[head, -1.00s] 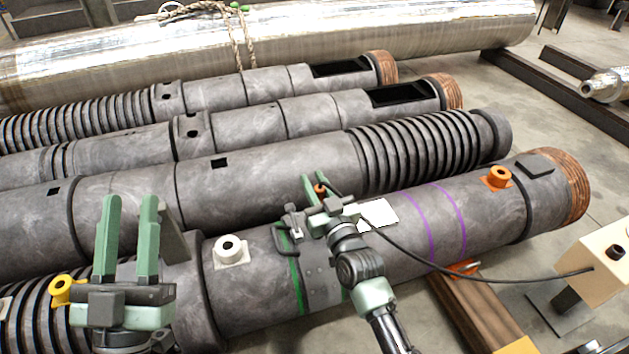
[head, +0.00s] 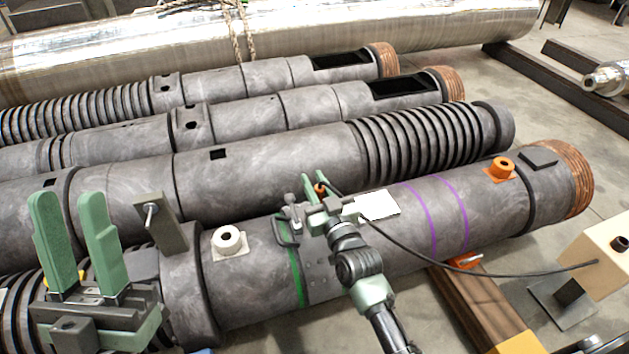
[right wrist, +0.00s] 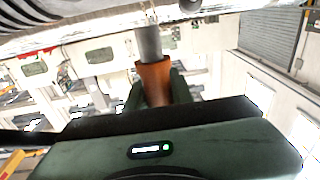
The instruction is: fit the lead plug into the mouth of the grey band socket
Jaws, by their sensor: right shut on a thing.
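My right gripper (head: 315,180) is shut on the lead plug (head: 320,190), above the nearest barrel. In the right wrist view, the plug (right wrist: 155,82) is an orange body with a grey tip, between the green fingers of that gripper (right wrist: 157,90). The tip points away from the gripper. A grey band (head: 318,287) with small bolts circles the barrel beside a green stripe. I cannot make out a socket mouth on it; my right gripper and arm cover part of it. My left gripper (head: 70,215) is open and empty at the far left.
The nearest barrel carries a white socket (head: 229,240), an orange socket (head: 502,168) and a white sheet (head: 378,205). A grey upright plate with a pin (head: 158,220) stands right of my left gripper. A black cable (head: 480,279) runs to a beige box (head: 595,262).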

